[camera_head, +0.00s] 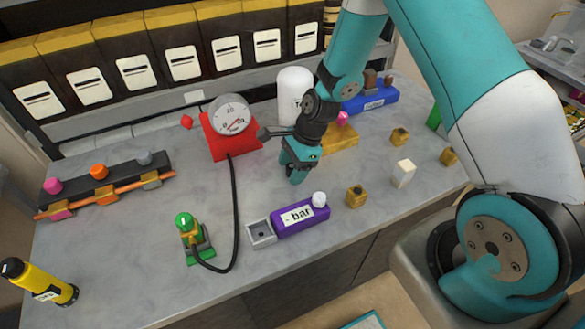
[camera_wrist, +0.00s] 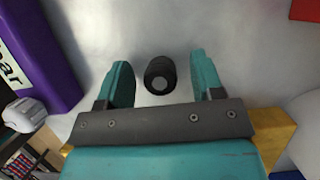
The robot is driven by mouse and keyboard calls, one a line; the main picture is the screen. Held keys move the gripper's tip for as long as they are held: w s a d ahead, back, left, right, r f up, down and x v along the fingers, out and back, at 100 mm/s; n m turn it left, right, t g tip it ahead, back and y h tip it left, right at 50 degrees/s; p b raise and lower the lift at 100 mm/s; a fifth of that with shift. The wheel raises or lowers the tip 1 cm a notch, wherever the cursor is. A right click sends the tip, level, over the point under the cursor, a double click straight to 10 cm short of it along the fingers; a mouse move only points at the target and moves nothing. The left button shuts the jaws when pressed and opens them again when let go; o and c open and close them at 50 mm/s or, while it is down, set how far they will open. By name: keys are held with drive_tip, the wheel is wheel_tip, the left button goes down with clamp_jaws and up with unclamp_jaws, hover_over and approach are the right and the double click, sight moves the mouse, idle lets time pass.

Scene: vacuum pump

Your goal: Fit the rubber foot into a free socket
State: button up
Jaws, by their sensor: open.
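A short black cylinder (camera_wrist: 160,75), likely the rubber foot, stands on the bench between my fingers in the wrist view, with a lighter round end showing. My gripper (camera_wrist: 160,85) is open around it, with a gap on both sides. In the head view my gripper (camera_head: 298,172) points down over the middle of the bench and hides the cylinder. A small grey square holder (camera_head: 261,233) with a dark hole sits against the left end of the purple "bar" block (camera_head: 302,216). The purple block also shows at the left of the wrist view (camera_wrist: 38,55). I cannot tell which openings are sockets.
A red gauge (camera_head: 231,125) stands left of my gripper, its black hose running to a green-and-brass valve (camera_head: 190,235). Brass blocks (camera_head: 356,195) and a white block (camera_head: 403,173) lie right. A black rail (camera_head: 105,180) and yellow cylinder (camera_head: 40,282) are at left.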

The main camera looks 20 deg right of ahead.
drive_tip(key=c, duration=1.1)
drive_tip(key=shift+o, duration=0.2)
drive_tip(key=shift+r, duration=0.1)
